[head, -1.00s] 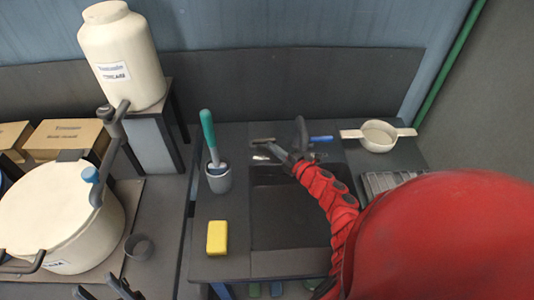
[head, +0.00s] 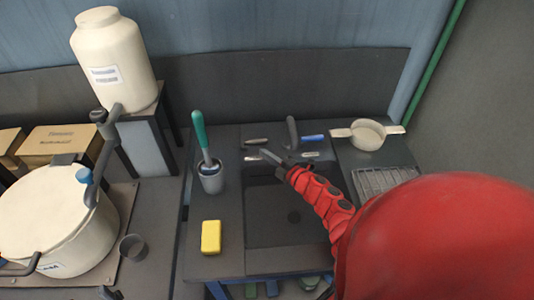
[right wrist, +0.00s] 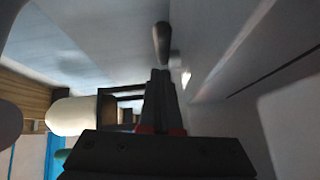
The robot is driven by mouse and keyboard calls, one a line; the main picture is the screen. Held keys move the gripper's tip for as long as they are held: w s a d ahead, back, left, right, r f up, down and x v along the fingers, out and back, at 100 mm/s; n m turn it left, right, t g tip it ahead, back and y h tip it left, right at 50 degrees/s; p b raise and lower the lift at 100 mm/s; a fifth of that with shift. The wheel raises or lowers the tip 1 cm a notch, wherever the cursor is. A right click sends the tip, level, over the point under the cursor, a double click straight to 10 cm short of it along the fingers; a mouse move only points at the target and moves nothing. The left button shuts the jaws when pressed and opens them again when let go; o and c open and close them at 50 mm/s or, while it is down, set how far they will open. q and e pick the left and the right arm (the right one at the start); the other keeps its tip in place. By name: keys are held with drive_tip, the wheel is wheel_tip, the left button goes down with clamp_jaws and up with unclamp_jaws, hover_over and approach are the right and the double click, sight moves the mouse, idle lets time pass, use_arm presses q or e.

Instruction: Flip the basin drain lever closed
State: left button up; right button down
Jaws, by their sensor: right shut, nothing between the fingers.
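The dark basin (head: 265,222) is set in the counter, with a round drain (head: 293,215) in its floor. Behind it are a grey lever (head: 256,141), a dark upright spout (head: 291,130) and a blue lever (head: 313,138). Which is the drain lever, I cannot tell. My right gripper (head: 268,156) is shut and empty over the basin's back edge, a little in front of the grey lever. In the right wrist view, a dark rounded handle (right wrist: 162,40) lies just beyond the shut fingertips (right wrist: 160,76). Only a dark bit of my left gripper (head: 110,292) shows.
A cup with a green-handled brush (head: 210,182) and a yellow sponge (head: 211,236) stand left of the basin. A white strainer (head: 367,134) and a grey rack (head: 383,181) are on the right. A large pot (head: 45,215) stands far left.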

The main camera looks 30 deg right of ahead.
drive_tip(key=s+d+b, duration=0.1)
drive_tip(key=s+d, duration=0.5)
drive_tip(key=d, duration=0.1)
drive_tip(key=shift+s+d+r, duration=0.2)
drive_tip(key=shift+s+r, duration=0.15)
drive_tip(key=shift+s, duration=0.05)
